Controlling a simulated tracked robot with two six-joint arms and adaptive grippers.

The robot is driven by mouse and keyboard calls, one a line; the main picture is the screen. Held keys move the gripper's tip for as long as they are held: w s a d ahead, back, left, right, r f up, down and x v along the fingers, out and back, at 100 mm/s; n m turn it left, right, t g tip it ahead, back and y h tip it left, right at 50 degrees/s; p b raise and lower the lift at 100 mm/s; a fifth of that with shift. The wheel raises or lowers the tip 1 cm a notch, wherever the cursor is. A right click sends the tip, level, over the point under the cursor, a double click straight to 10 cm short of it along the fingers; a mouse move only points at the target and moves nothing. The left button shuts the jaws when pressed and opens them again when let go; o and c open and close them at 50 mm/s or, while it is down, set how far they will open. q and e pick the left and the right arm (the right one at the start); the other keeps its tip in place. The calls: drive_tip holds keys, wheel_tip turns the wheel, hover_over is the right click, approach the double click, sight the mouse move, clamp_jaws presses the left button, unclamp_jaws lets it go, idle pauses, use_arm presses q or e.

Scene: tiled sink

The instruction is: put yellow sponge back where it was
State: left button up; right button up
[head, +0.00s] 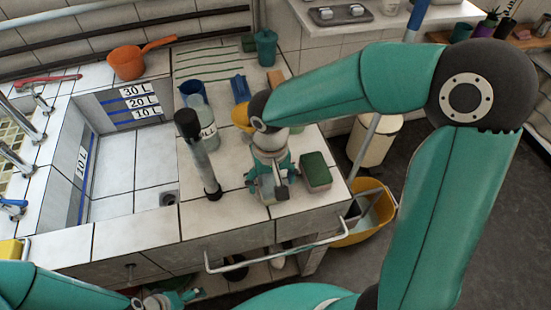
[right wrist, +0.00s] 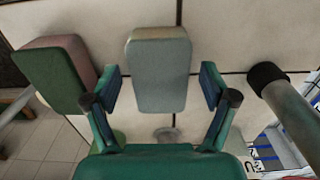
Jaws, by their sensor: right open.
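My right gripper (head: 268,186) points down over the counter, right of the sink. It is open, with one finger on each side of a pale grey-topped sponge (right wrist: 158,72) with a beige edge. Gaps show between that sponge and both fingers in the right wrist view. In the head view the gripper largely hides this sponge. A yellow block (head: 11,250), possibly a sponge, lies at the far left edge, partly cut off. My left gripper (head: 165,300) is at the bottom edge, partly cut off, and its opening is unclear.
A green-topped reddish sponge (head: 315,168) lies close to the right of the gripper; it also shows in the right wrist view (right wrist: 55,75). A dark-topped grey cylinder (head: 200,155) stands to its left. A metal rail (head: 275,262) runs along the counter front.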

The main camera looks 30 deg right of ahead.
sight(271, 183)
wheel_tip(271, 183, up, 10)
drive_tip(key=shift+r+p, duration=0.15)
drive_tip(key=shift+p, duration=0.2)
idle(0.4)
